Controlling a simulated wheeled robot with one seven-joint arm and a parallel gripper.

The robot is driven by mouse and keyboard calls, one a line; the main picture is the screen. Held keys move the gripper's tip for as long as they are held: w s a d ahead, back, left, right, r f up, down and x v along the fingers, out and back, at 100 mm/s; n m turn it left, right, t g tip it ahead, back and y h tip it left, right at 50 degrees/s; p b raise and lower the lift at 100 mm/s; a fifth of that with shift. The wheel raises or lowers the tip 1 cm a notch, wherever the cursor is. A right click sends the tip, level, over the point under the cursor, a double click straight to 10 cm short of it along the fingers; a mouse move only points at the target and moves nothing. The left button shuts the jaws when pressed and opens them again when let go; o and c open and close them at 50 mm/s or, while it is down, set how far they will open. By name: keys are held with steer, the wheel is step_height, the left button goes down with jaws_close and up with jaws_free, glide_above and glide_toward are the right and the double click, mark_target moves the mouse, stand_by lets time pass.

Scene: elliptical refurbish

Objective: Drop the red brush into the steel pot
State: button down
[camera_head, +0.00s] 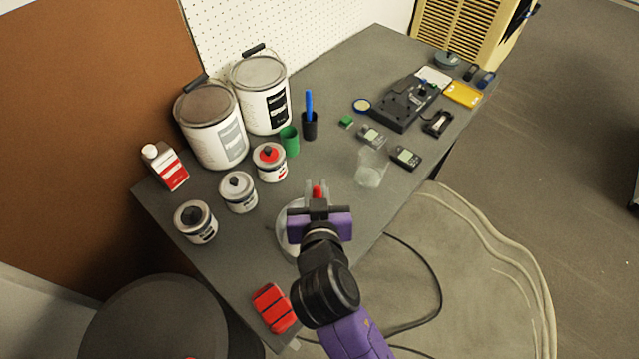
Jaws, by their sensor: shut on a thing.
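My gripper (320,208) is shut on the red brush (318,191), of which only a short red end shows past the jaws. The rest of the brush is hidden by my gripper and wrist. The steel pot (284,230) stands on the table under and to the left of my gripper. Only its left rim and wall show; my gripper covers its right part. My gripper appears to be above the pot, but the height between them cannot be told.
Two large paint cans (212,143) stand at the back left, with several small cans (238,196) in front. A green cup (289,140), a black cup (310,132) with a blue brush and a clear glass (369,178) stand behind. A red block (273,308) lies near the front corner.

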step_height(320, 180, down, 5)
steer(key=b, duration=0.3)
steer(key=shift+r, duration=0.15)
steer(key=c, duration=1.3)
jaws_free()
steer(key=v, duration=0.7)
steer(key=shift+s+r+b, duration=0.2)
steer(key=shift+s+b, duration=0.15)
steer(key=shift+f, duration=0.1)
